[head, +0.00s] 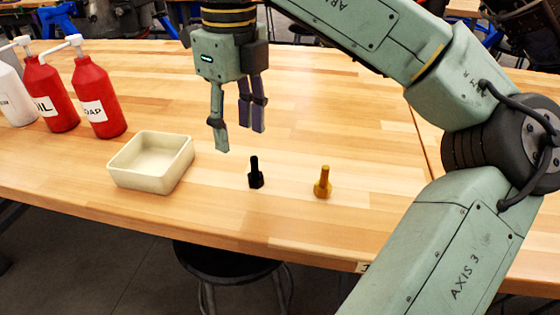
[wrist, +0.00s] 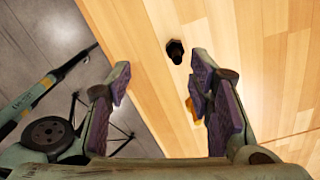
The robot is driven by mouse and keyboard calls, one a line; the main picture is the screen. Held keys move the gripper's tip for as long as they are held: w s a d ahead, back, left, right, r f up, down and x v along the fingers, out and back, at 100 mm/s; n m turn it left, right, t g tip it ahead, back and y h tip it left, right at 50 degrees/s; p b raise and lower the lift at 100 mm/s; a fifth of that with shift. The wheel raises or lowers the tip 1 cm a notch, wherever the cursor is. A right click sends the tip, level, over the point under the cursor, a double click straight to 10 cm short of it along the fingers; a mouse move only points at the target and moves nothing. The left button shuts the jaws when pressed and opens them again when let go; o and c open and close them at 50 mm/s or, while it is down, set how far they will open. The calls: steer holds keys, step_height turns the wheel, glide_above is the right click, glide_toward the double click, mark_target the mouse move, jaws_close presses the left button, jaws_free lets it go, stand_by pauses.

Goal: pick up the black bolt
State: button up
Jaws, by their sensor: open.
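The black bolt (head: 256,174) stands upright on its wider end on the wooden table, between the cream tray and the gold bolt in the head view. It also shows in the wrist view (wrist: 176,51), above the fingertips and toward the right finger. My gripper (head: 238,141) is open and empty, pointing down above the table. In the head view its fingertips appear above and a little left of the black bolt, apart from it. The wrist view shows the spread fingers (wrist: 161,73) with nothing between them.
A gold bolt (head: 323,183) stands right of the black bolt; in the wrist view the right finger partly hides it. The empty cream tray (head: 139,182) is to the left. Red bottles (head: 98,100) and a white bottle stand farther left. The table's front edge is near.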

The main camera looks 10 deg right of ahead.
steer(key=d, duration=0.1)
glide_above(255, 175)
steer(key=f, duration=0.5)
steer(key=shift+a, duration=0.2)
steer(key=shift+w+d+f+p, duration=0.2)
steer(key=shift+f+p, duration=0.2)
steer(key=shift+f, duration=1)
steer(key=shift+w+d+f+p, duration=0.15)
steer(key=shift+f+p, duration=0.25)
steer(key=shift+f, duration=1)
steer(key=shift+a, duration=0.1)
steer(key=shift+c, duration=0.2)
jaws_close()
